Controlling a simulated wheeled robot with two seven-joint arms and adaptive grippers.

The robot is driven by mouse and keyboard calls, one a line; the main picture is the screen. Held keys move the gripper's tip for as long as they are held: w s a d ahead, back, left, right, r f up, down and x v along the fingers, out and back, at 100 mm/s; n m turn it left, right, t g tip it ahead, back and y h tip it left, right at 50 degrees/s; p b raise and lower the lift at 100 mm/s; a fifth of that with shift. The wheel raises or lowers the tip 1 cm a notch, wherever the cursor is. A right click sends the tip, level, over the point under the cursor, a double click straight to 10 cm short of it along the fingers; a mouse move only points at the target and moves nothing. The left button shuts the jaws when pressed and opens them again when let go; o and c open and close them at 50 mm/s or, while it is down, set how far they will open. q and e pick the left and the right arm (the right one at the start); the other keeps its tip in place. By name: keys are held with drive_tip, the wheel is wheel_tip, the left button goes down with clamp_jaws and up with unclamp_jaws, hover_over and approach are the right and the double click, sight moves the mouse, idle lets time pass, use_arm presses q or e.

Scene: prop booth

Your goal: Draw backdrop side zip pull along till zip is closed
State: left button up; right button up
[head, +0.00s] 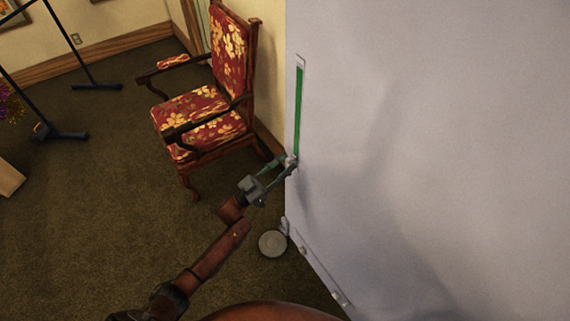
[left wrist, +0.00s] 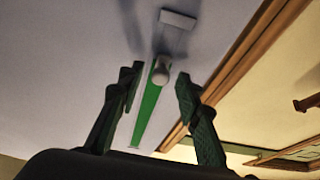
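The pale backdrop (head: 430,110) fills the right of the head view. Its side zip is a narrow upright track with a green strip (head: 298,110) showing above my gripper; the strip also shows in the left wrist view (left wrist: 149,112). The zip pull (left wrist: 161,72) is a small pale round knob at one end of the green. My left gripper (head: 291,161) is at the lower end of the green strip. In the left wrist view its fingers (left wrist: 160,75) are spread either side of the knob, with gaps showing. My right gripper is not in view.
A red floral armchair (head: 205,105) stands left of the backdrop, close to my left gripper. A round grey disc (head: 272,243) lies by the backdrop's lower edge. A dark stand (head: 60,133) is at far left. Carpet between is clear.

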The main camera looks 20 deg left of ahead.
use_arm(q)
drive_tip(key=shift+d, duration=0.1)
drive_tip(key=shift+c, duration=0.5)
clamp_jaws()
